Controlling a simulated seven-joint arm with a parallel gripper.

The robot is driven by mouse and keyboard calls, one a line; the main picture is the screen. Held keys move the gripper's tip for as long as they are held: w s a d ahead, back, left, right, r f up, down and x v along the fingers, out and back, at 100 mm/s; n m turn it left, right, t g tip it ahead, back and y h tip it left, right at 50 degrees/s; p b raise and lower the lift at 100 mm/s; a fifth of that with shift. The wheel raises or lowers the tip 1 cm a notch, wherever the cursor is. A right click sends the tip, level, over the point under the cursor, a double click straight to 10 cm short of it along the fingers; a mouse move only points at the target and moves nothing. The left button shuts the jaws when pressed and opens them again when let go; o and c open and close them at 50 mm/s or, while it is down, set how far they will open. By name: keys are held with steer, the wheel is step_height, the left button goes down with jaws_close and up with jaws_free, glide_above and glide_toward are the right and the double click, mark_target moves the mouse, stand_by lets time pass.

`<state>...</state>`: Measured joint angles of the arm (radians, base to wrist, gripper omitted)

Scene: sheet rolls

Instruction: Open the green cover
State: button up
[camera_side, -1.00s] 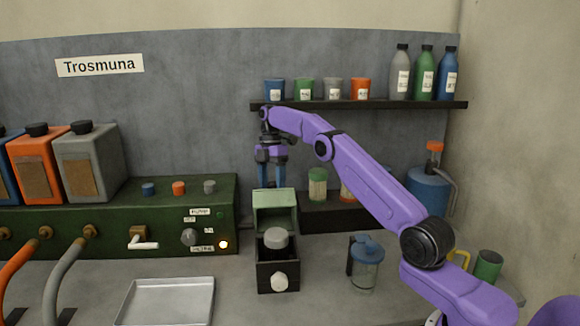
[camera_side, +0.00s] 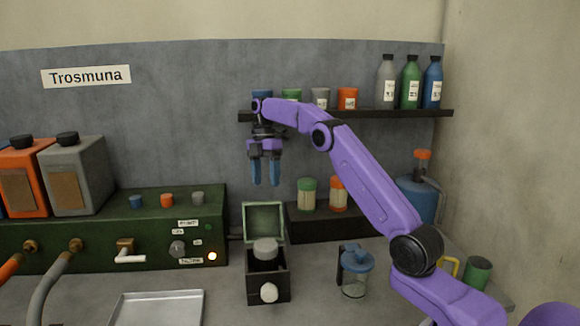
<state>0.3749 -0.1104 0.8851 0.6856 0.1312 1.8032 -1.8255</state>
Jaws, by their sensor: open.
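The green cover (camera_side: 264,220) stands raised at the back of a small dark box (camera_side: 268,287), its inner face toward the camera. A grey round piece (camera_side: 265,248) sits in the box's opening, and a pale knob (camera_side: 269,292) is on its front. My gripper (camera_side: 264,174) hangs above the cover with its two blue fingers pointing down. It is open and empty, apart from the cover.
A green machine (camera_side: 100,228) with knobs and hoses stands left. A metal tray (camera_side: 160,308) lies in front of it. A blue-lidded jar (camera_side: 354,272) stands right of the box. A shelf (camera_side: 365,114) holding cups and bottles is behind the arm.

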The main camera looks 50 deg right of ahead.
steer(key=s+a+r, duration=0.2)
steer(key=s+r, duration=0.4)
steer(key=s, duration=0.4)
steer(key=shift+s+a+r, duration=0.25)
steer(key=shift+s+a, duration=0.1)
steer(key=shift+c, duration=0.3)
